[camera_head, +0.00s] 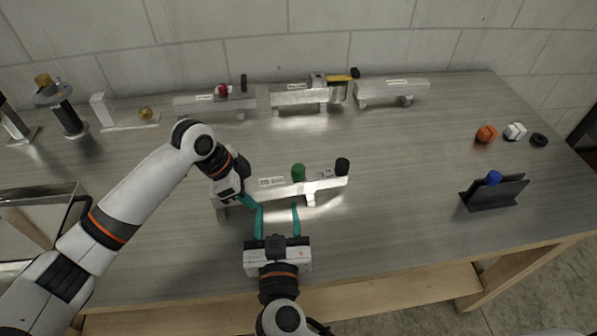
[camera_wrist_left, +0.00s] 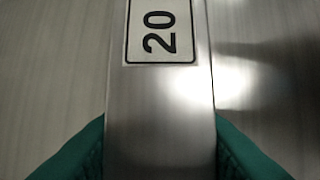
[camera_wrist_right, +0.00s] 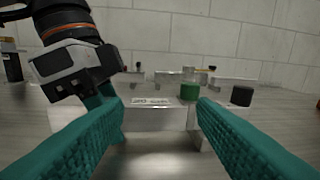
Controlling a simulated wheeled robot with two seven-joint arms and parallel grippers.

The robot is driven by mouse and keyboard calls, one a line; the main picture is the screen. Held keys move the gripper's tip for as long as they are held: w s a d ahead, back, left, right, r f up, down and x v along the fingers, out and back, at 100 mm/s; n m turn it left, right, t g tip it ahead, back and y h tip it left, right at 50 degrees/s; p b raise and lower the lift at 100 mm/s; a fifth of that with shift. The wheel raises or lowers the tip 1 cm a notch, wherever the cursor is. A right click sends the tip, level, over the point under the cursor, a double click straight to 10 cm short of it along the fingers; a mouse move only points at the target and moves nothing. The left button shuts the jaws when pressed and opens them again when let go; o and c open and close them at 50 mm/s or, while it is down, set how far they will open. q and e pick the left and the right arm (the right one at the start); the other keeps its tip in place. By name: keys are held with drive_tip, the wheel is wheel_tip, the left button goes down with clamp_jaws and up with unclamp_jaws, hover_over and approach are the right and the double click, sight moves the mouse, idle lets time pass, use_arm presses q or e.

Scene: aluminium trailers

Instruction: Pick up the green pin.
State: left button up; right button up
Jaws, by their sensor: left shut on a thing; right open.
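The green pin (camera_head: 298,172) stands upright on the near aluminium trailer (camera_head: 325,184), left of a black pin (camera_head: 342,166). The right wrist view also shows the green pin (camera_wrist_right: 189,91), beyond my right gripper and towards its right finger. My right gripper (camera_head: 278,208) is open and empty on the near side of the trailer, its fingers pointing towards it. My left gripper (camera_head: 247,202) is shut on the left part of the trailer. In the left wrist view its fingers lie on both sides of the metal bar, below a label (camera_wrist_left: 161,31) reading 20.
More trailers (camera_head: 392,93) stand along the back, with a red pin (camera_head: 222,90) and a yellow-handled tool (camera_head: 340,77). A black holder (camera_head: 492,194) with a blue pin (camera_head: 493,177) stands at right. An orange nut (camera_head: 486,134) lies behind it. The table between is clear.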

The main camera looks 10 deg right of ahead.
sight(298, 174)
drive_tip(key=shift+w+d+r+m+h, duration=0.1)
drive_tip(key=shift+w+d+m+h, duration=0.25)
drive_tip(key=shift+w+d, duration=1.1)
drive_tip(key=shift+w+d+f+m+h, duration=0.1)
drive_tip(key=shift+w+d+m+h, duration=0.35)
drive_tip(key=shift+w, duration=2)
drive_tip(key=shift+w+d+r+m+h, duration=0.1)
drive_tip(key=shift+w+d+m+h, duration=0.2)
drive_tip(key=shift+w+d, duration=1.15)
drive_tip(key=shift+w+a, duration=0.5)
drive_tip(key=shift+c, duration=0.2)
drive_tip(key=c, duration=1)
wheel_tip(298, 174, up, 10)
drive_tip(key=shift+r, duration=0.1)
use_arm(q)
drive_tip(key=o, duration=1.2)
